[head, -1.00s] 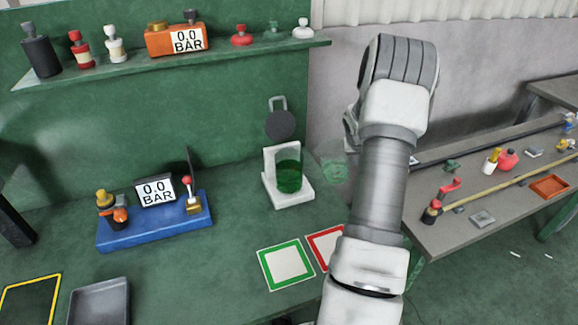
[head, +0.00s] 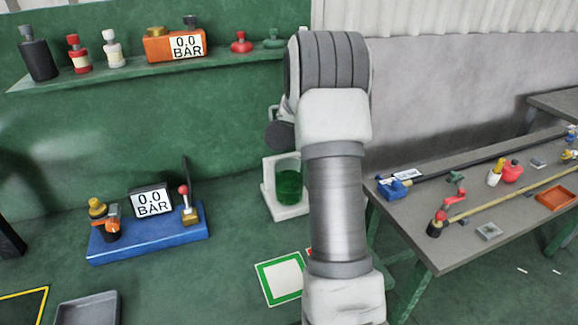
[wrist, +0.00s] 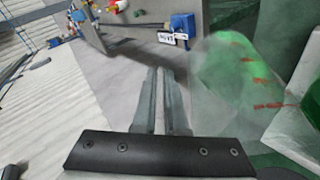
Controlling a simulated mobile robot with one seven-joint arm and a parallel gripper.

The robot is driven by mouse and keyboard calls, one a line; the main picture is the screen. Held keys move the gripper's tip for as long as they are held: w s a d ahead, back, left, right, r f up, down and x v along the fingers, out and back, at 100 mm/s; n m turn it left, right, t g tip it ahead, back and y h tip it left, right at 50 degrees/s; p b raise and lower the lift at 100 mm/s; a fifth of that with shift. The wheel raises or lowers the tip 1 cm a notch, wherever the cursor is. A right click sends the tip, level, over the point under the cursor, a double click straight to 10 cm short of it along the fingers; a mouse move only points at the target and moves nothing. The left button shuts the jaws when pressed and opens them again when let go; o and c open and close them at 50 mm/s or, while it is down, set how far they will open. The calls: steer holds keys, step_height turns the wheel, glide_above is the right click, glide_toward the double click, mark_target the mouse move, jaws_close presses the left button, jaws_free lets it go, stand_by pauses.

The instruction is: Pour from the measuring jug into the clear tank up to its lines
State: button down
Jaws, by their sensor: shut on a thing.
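A clear vessel with green inside, which looks like the tank (head: 289,186), stands upright on a white stand (head: 293,212) at the middle of the green bench, just left of my arm. In the wrist view my gripper (wrist: 163,75) has its fingers close together. Right beside them is a clear vessel with red marks and a greenish tint, which looks like the measuring jug (wrist: 222,85). The fingers' contact with it is not plain to see. My arm hides my gripper and the jug in the head view. The jug's liquid level and any stream cannot be made out.
A green-framed square (head: 281,278) lies in front of the stand, with a red-framed one mostly behind my arm. A blue block with a gauge (head: 150,235) and a grey tray (head: 87,309) are left. A grey bench (head: 470,235) with small parts stands right.

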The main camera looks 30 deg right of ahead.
steer(key=shift+w+a+r+h, duration=0.15)
steer(key=shift+r+h, duration=0.15)
steer(key=shift+r, duration=0.15)
steer(key=shift+a, duration=0.1)
steer(key=shift+w+a+r+n+g+h+p, duration=0.3)
steer(key=shift+a+g+h+p, duration=0.1)
steer(key=shift+h, duration=0.3)
steer(key=shift+r, duration=0.1)
steer(key=shift+w+a+r+h+p, duration=0.25)
steer(key=shift+a+r+h+p, duration=0.1)
steer(key=shift+h+p, duration=0.2)
stand_by(0.9)
steer(key=shift+s+d+f+y+b, duration=0.1)
steer(key=shift+d+f+y+b, duration=0.05)
steer(key=shift+f+y+b, duration=0.2)
steer(key=d+f+y+b, duration=0.1)
steer(key=s+d+f+t+y+b, duration=0.1)
steer(key=shift+s+f+m+y, duration=0.15)
steer(key=shift+s+m+y, duration=0.15)
steer(key=shift+m+y, duration=0.1)
steer(key=shift+w+f, duration=0.1)
steer(key=shift+f, duration=0.1)
steer(key=shift+s+d+f+t+y, duration=0.2)
steer(key=shift+d+f+t+y, duration=0.1)
steer(key=shift+f+y, duration=0.3)
